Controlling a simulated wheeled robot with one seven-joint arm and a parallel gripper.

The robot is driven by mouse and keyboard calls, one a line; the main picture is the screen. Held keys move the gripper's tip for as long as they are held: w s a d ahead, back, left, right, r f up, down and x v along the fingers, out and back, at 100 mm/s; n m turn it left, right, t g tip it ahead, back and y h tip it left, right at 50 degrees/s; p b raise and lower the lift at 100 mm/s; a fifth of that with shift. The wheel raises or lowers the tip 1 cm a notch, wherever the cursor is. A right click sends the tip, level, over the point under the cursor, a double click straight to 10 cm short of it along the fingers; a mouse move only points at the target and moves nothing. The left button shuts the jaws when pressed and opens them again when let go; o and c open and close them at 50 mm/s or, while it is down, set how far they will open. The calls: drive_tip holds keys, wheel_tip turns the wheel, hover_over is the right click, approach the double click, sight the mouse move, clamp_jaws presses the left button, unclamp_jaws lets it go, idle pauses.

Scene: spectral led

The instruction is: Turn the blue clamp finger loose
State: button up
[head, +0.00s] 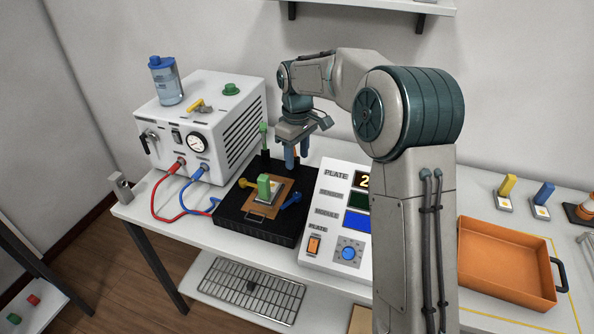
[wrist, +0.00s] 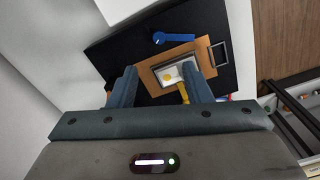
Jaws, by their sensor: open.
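The blue clamp finger (head: 290,201) sits on the black fixture (head: 262,231), at the right of the orange-brown plate (head: 251,208). In the wrist view the blue clamp finger (wrist: 173,38) lies beyond my fingertips, near the plate's (wrist: 205,60) edge; whether it overlaps the plate I cannot tell. A green block (head: 264,187) stands on the plate. A yellow clamp finger (head: 244,182) is at the left. My gripper (head: 291,162) is open above the back of the fixture; in the wrist view its fingers (wrist: 162,80) frame the plate, with nothing gripped.
A white powered box (head: 206,126) with red and blue cables stands left of the fixture. A control panel (head: 335,215) with displays and a knob adjoins it on the right. An orange tray (head: 506,262) and coloured blocks (head: 543,197) stand farther right.

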sight(297, 194)
wheel_tip(297, 194, down, 14)
drive_tip(key=m, duration=0.5)
drive_tip(key=shift+r, duration=0.15)
idle(0.3)
